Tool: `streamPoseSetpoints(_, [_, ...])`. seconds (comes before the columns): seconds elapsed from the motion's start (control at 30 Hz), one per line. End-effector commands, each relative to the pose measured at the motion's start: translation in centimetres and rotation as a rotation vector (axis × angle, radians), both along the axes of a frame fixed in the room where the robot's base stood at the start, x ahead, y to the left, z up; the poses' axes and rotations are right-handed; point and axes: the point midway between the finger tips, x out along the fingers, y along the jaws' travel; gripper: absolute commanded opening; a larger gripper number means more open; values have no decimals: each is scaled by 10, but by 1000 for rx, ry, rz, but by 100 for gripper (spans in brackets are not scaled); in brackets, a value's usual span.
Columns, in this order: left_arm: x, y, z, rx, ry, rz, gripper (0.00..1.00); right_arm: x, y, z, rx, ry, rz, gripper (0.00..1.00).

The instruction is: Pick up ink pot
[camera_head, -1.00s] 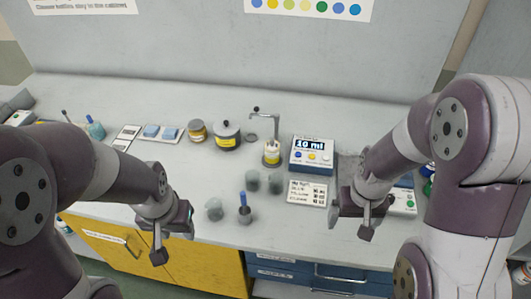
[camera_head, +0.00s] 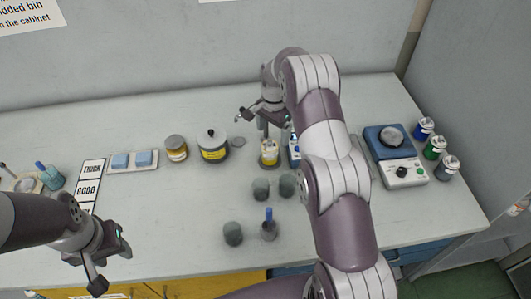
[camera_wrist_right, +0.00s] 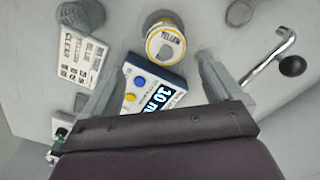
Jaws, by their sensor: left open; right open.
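An ink pot with a yellow label (camera_head: 269,153) stands upright on the bench, just left of the display box. In the right wrist view the pot (camera_wrist_right: 166,44) shows a pale top marked yellow. My right gripper (camera_head: 258,113) is open and empty, above and behind the pot. In the right wrist view its fingers (camera_wrist_right: 158,80) are spread over the display box, with the pot beyond the gap and apart from them. My left gripper (camera_head: 110,267) is open and empty over the bench's front left.
A metal lever with a black ball (camera_wrist_right: 290,65) is close to my right gripper. A yellow-labelled jar (camera_head: 176,149) and lidded pot (camera_head: 213,147) stand left. Grey cups (camera_head: 233,233) and a blue-handled tool (camera_head: 268,228) stand in front. A blue scale (camera_head: 388,143) is right.

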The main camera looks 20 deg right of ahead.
Motion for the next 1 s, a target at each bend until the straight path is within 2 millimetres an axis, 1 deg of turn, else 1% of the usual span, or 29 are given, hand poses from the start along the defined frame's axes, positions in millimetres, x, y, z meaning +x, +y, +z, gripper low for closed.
streamPoseSetpoints(0.03, [0, 0, 6, 0, 0, 0, 46, -1, 1, -10, 1, 6, 2, 93])
streamPoseSetpoints(0.1, [0, 0, 9, 0, 0, 0, 46, -1, 1, -26, 1, 5, 3, 93])
streamPoseSetpoints(0.2, [0, 0, 12, 0, 0, 0, 46, 0, 1, -43, 0, 1, 3, 93])
streamPoseSetpoints(0.27, [0, 0, 14, 0, 0, 0, 46, 0, 2, -48, 0, 1, 4, 93])
streamPoseSetpoints(0.37, [0, 0, 23, 0, 0, 0, 46, -1, 5, -61, 1, 3, 4, 93])
streamPoseSetpoints(0.47, [0, 0, 34, 0, 0, 0, 46, -2, 10, -80, 0, 4, 4, 93])
streamPoseSetpoints(0.5, [0, 0, 33, 0, 0, 0, 46, -2, 9, -89, 0, 2, 4, 93])
streamPoseSetpoints(0.63, [0, 0, 34, 0, 0, 0, 46, -1, 9, -102, 0, -1, 4, 93])
streamPoseSetpoints(0.8, [0, 0, 33, 0, 0, 0, 46, -1, 9, -103, 0, -1, 5, 93])
streamPoseSetpoints(0.83, [0, 0, 33, 0, 0, 0, 46, -1, 9, -103, 0, -1, 5, 89])
streamPoseSetpoints(0.87, [0, 0, 33, 0, 0, 0, 46, -1, 9, -103, 0, -1, 5, 80])
streamPoseSetpoints(0.9, [0, 0, 33, 0, 0, 0, 46, -1, 9, -103, 0, -1, 5, 66])
streamPoseSetpoints(0.97, [0, 0, 33, 0, 0, 0, 46, -1, 9, -103, 0, -1, 5, 47])
streamPoseSetpoints(1.0, [0, 0, 33, 0, 0, 0, 46, -1, 9, -103, 0, -1, 5, 34])
